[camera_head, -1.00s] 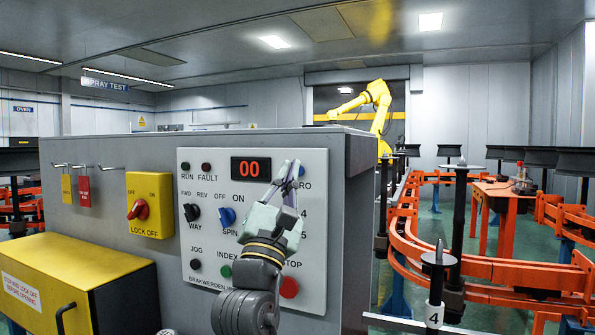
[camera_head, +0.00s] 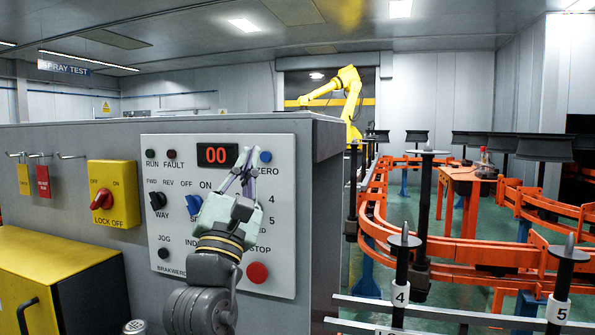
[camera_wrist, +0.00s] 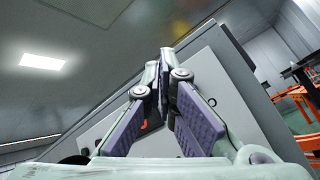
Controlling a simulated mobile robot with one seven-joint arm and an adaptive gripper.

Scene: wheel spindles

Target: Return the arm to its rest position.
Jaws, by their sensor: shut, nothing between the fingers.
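My gripper (camera_head: 246,168) is raised in front of the control panel (camera_head: 275,218) in the head view, with its fingers pointing up. It hides part of the panel's labels and knobs. Its fingertips show close together beside the blue ZERO button (camera_head: 265,156); I cannot tell whether they touch the panel. The wrist view shows the two fingers (camera_wrist: 166,62) converging at their tips, with nothing held between them. The panel's display (camera_head: 217,155) reads 00.
A yellow lock-off switch (camera_head: 113,194) is left of the panel, above a yellow box (camera_head: 60,285). Numbered spindles (camera_head: 402,265) and an orange conveyor rail (camera_head: 450,250) stand at right. A yellow robot arm (camera_head: 345,90) is behind. Open air lies above the cabinet.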

